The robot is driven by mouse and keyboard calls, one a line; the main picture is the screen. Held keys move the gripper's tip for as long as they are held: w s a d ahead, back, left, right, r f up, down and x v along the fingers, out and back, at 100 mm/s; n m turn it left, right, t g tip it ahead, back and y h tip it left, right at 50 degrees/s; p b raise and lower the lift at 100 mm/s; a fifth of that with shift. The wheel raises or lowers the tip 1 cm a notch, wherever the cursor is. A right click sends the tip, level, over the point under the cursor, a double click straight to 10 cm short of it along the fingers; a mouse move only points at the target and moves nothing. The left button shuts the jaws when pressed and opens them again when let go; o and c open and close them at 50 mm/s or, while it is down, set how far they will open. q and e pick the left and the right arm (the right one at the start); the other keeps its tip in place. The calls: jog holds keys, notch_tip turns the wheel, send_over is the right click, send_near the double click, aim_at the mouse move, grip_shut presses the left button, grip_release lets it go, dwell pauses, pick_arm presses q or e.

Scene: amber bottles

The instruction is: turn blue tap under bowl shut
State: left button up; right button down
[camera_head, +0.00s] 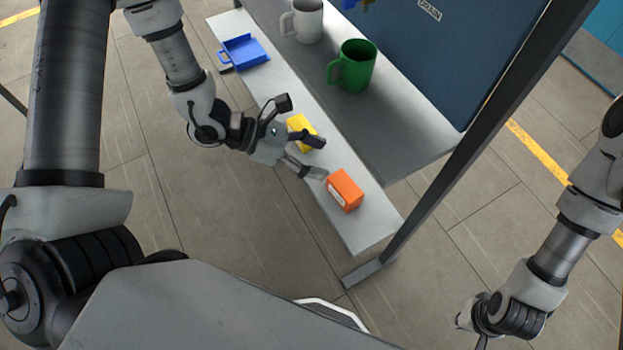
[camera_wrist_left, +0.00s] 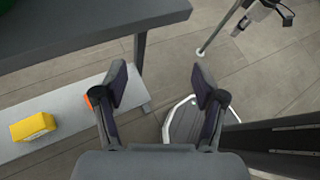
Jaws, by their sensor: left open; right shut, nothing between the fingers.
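No bowl can be made out in either view. A small piece of blue (camera_head: 349,4) beside a brass-coloured part shows at the top edge of the head view, cut off; I cannot tell whether it is the tap. My left gripper (camera_head: 319,158) is open and empty over the low shelf, between the yellow box and the orange box. In the left wrist view its two fingers (camera_wrist_left: 160,85) are spread with nothing between them. My right gripper (camera_head: 482,340) is at the bottom edge of the head view, mostly cut off, away from the shelves.
The low shelf (camera_head: 367,231) holds a yellow box (camera_head: 298,122), an orange box (camera_head: 346,190) and a blue tray (camera_head: 244,50). The upper shelf (camera_head: 400,130) holds a green mug (camera_head: 358,66) and a white mug (camera_head: 308,20) by a dark blue panel (camera_head: 440,60). A dark post stands right.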

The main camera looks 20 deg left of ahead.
pick_arm(q)
jog(key=s+f, duration=0.1)
jog(key=s+f+m+g, duration=0.1)
jog(key=s+d+f+g, duration=0.1)
jog(key=s, duration=0.1)
jog(key=shift+s, duration=0.1)
dwell(0.3)
